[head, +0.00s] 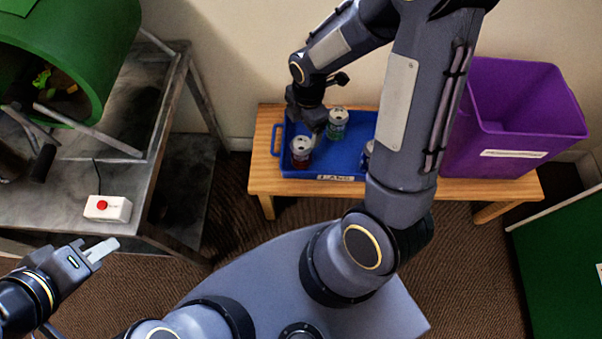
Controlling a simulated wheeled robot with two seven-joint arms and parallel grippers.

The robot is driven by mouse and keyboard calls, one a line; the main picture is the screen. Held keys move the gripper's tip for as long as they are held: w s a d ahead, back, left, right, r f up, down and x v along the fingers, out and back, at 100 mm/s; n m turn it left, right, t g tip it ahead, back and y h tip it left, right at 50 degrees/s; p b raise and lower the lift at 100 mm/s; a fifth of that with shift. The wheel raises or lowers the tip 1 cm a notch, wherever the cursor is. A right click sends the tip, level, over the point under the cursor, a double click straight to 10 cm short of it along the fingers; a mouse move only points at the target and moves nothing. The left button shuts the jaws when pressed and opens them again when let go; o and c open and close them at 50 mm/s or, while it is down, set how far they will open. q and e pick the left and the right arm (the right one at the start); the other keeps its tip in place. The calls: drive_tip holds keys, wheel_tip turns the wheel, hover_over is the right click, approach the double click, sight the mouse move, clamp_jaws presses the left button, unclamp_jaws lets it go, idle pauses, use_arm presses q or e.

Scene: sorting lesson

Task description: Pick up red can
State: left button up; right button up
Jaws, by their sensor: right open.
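A red can (301,159) stands upright at the left end of a blue tray (345,158) on a wooden bench. A green can (337,129) stands behind and right of it. A third, bluish can (367,152) is mostly hidden behind my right arm. My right gripper (315,127) is open and points down over the tray, close above the red can and between it and the green can. Its fingertips are small and partly hidden, and I see nothing held. My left gripper (101,251) is at the lower left, far from the tray; its opening is unclear.
A purple bin (510,150) stands on the right of the wooden bench (262,165). At left, a grey table (45,200) carries a green drum (95,88) and a white box with a red button (107,209). A green surface (560,245) is at far right.

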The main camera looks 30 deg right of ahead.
sight(302, 144)
drive_tip(key=f+n+b, duration=0.1)
drive_tip(key=f, duration=0.2)
drive_tip(key=f+n, duration=0.1)
drive_tip(key=f, duration=0.2)
drive_tip(key=f+n+b, duration=0.1)
drive_tip(key=f, duration=0.2)
drive_tip(key=shift+w+f+g+h+b, duration=0.3)
drive_tip(key=shift+w+f, duration=0.05)
drive_tip(key=f+b, duration=0.1)
drive_tip(key=f, duration=0.2)
drive_tip(key=f+b, duration=0.1)
drive_tip(key=f, duration=0.1)
drive_tip(key=shift+w+f+b, duration=0.25)
drive_tip(key=shift+f+b, duration=0.05)
drive_tip(key=shift+b, duration=0.05)
use_arm(q)
wheel_tip(302, 144, down, 7)
use_arm(e)
drive_tip(key=shift+r, duration=0.1)
drive_tip(key=c, duration=1.3)
drive_tip(key=shift+o, duration=0.2)
